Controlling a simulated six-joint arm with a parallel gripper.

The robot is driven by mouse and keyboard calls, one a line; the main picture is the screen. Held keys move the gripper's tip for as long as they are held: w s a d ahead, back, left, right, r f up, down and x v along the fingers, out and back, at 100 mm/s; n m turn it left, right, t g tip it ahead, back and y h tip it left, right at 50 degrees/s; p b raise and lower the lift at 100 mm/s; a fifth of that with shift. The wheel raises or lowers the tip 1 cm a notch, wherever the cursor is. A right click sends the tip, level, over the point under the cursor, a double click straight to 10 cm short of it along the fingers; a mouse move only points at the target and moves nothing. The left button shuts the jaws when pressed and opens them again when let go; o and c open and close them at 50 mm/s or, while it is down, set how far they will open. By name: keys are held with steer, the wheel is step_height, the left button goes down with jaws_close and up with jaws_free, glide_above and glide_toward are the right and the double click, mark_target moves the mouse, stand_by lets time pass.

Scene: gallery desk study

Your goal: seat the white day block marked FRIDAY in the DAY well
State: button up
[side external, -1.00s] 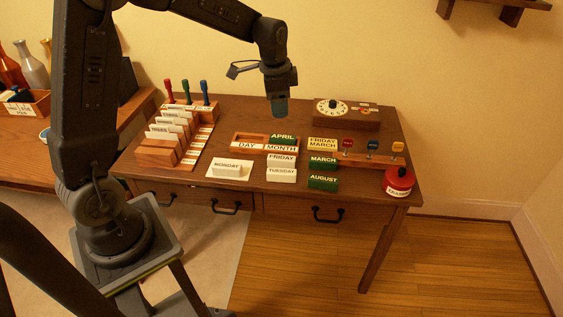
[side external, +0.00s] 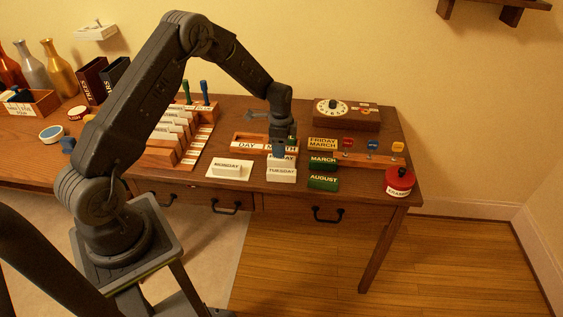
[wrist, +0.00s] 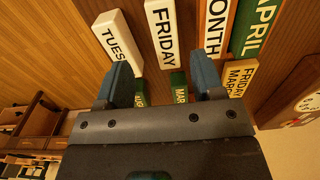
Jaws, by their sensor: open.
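The white FRIDAY block (side external: 275,160) lies on the desk in front of the wooden DAY/MONTH tray (side external: 238,147), partly hidden by my gripper in the side view. My gripper (side external: 281,154) is open and pointing down just over it. In the wrist view, the FRIDAY block (wrist: 163,32) shows ahead, its near end between the lines of my two open fingers (wrist: 162,78); I cannot tell the height gap. The DAY well (side external: 249,136) at the tray's left looks empty. The green APRIL block (wrist: 258,25) is by the MONTH label, mostly hidden in the side view.
The white TUESDAY block (side external: 281,174) is close in front of FRIDAY; MONDAY (side external: 229,167) lies to the left. Green MARCH (side external: 323,161) and AUGUST (side external: 323,181) blocks and a FRIDAY MARCH card (side external: 323,143) are to the right. A red round tin (side external: 399,181) stands near the right edge.

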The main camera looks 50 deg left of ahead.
mark_target(281, 161)
steer(key=f, duration=0.5)
steer(key=shift+w+a+f, duration=0.15)
steer(key=shift+w+f, duration=0.2)
steer(key=c, duration=1)
